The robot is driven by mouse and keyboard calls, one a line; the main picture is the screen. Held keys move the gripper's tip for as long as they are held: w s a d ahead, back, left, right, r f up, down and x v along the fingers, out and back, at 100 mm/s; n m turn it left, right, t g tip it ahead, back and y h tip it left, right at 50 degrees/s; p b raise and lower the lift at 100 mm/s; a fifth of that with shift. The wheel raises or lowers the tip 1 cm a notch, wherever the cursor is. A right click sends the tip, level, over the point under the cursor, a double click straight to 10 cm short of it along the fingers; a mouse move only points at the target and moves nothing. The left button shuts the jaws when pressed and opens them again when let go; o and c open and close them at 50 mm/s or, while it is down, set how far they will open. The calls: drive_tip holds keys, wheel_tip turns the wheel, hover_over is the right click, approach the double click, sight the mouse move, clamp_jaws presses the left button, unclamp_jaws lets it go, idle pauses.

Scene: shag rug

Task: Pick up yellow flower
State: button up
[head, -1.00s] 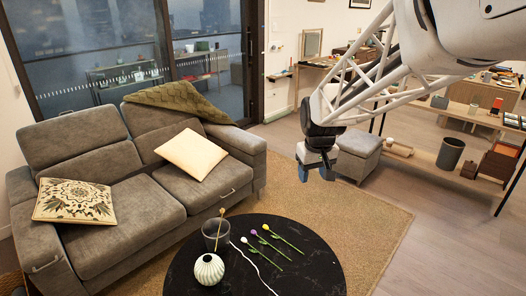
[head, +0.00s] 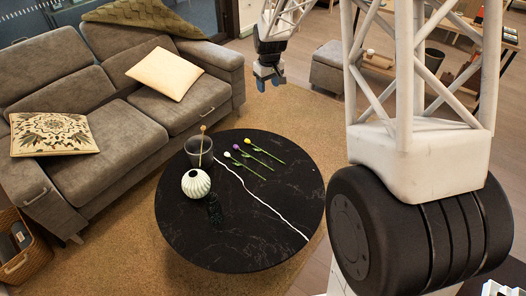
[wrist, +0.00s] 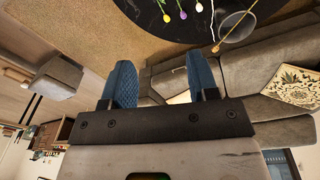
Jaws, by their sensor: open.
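The yellow flower (head: 248,141) lies on the round black table (head: 200,245), its green stem pointing toward the lower right. It also shows at the top of the wrist view (wrist: 166,18). A purple flower (head: 236,147) and a white flower (head: 227,155) lie beside it, roughly parallel. The yellow one is the farthest right of the three in the head view. My gripper (head: 268,80) is open and empty, with blue fingers, beyond the table's far edge and apart from the flowers. The wrist view shows both fingers spread (wrist: 160,66) with nothing between them.
A dark cup (head: 199,152) with a stick-like stem in it and a white ribbed vase (head: 196,186) stand left of the flowers. A grey sofa (head: 195,110) is at the left. The table's right side is clear.

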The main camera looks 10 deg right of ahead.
drive_tip(key=w+a+f+n, duration=0.1)
drive_tip(key=w+f, duration=0.5)
drive_tip(key=f, duration=0.3)
drive_tip(key=w+a+f+n, duration=0.1)
drive_tip(key=w+a+f, duration=0.1)
drive_tip(key=w+f, duration=0.55)
drive_tip(key=n+g, duration=0.1)
drive_tip(key=n, duration=0.1)
hover_over(251, 143)
drive_tip(key=f, duration=2.3)
drive_tip(key=shift+s, duration=0.2)
drive_tip(key=shift+f, duration=0.3)
drive_tip(key=shift+f, duration=0.1)
drive_tip(key=shift+f, duration=1.2)
drive_tip(key=shift+w+d+f, duration=0.1)
drive_tip(key=shift+f, duration=2.5)
drive_tip(key=c, duration=1)
